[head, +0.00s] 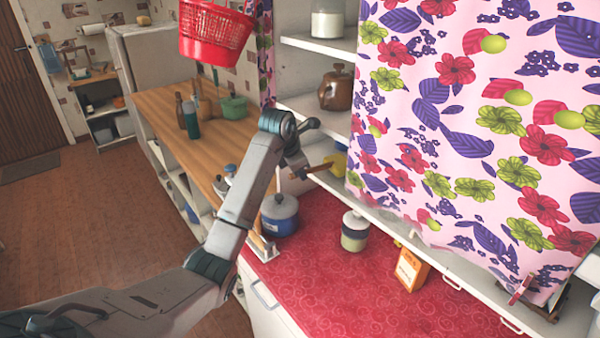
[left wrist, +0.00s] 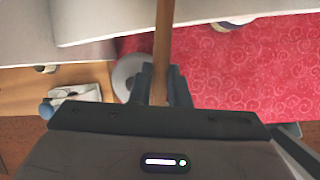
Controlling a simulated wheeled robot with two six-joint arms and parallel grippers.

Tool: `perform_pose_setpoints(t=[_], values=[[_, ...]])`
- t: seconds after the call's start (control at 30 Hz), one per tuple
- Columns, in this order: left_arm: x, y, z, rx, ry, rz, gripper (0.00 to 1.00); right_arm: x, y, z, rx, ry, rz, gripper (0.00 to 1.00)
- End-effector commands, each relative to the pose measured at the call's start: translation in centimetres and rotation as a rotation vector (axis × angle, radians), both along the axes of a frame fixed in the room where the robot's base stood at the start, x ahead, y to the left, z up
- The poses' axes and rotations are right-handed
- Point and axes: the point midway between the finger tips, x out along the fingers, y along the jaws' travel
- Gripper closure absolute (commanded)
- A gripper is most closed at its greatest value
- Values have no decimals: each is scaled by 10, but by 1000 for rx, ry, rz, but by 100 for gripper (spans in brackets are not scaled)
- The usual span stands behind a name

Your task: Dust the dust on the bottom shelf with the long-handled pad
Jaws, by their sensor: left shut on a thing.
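My left gripper (head: 298,172) is shut on the brown wooden handle of the long-handled pad (head: 314,169). The handle also shows in the left wrist view (left wrist: 162,45), running up between the two dark fingers (left wrist: 160,88). The handle points toward the bottom shelf (head: 440,252), the white board low behind the counter. A yellow shape (head: 335,164) shows just past the handle; I cannot tell whether it is the pad or a thing on the shelf. I cannot make out dust; a flowered curtain (head: 470,120) hides much of the shelves. My right gripper is not in view.
On the red counter (head: 345,300) stand a blue pot (head: 280,215), a lidded jar (head: 355,232) and an orange box (head: 411,268), near the bottom shelf's edge. A brown pot (head: 336,88) stands on the shelf above. A red basket (head: 215,35) hangs at upper left.

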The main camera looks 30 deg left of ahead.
Motion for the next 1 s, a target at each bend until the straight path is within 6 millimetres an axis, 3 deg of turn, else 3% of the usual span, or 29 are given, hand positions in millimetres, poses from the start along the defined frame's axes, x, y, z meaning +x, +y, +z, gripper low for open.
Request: perform_pose_setpoints(t=[1.0], values=[[-112,48,-2,6,-1,2,100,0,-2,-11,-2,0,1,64]])
